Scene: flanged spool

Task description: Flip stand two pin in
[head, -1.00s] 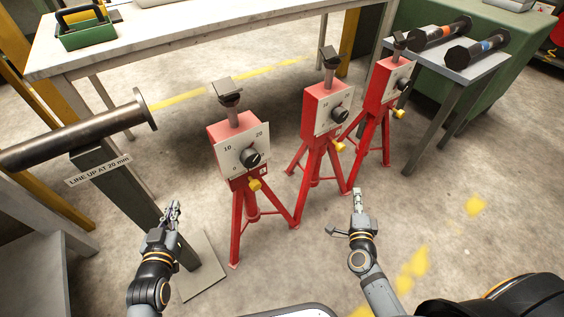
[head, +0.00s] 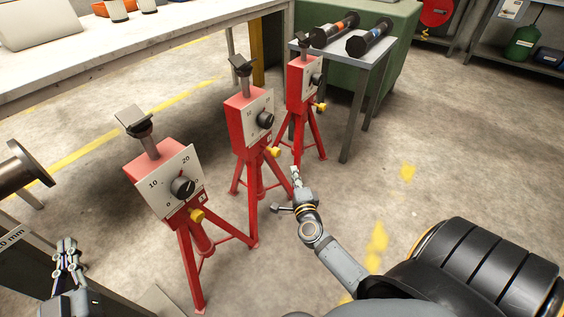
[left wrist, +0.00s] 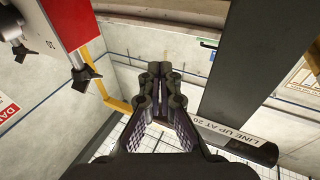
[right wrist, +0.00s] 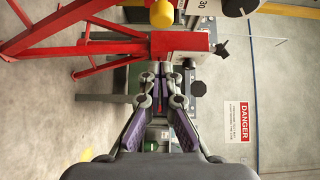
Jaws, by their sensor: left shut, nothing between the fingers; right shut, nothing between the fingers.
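Three red tripod stands stand in a row in the head view: a near one (head: 165,190), a middle one (head: 247,122) and a far one (head: 302,82). Each has a white dial plate, a black knob and a yellow pin knob. The middle stand's yellow knob (head: 273,153) sits low on its body. My right gripper (head: 296,174) is shut and empty, just right of and below that knob in the picture. A red stand (right wrist: 120,45) and a yellow knob (right wrist: 162,13) show above its fingers. My left gripper (head: 67,246) is shut and empty, left of the near stand.
A flanged pipe (head: 22,170) and its labelled post (head: 12,240) are at the left. A white workbench (head: 130,50) stands behind the near stand. The floor (head: 440,130) to the right is open.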

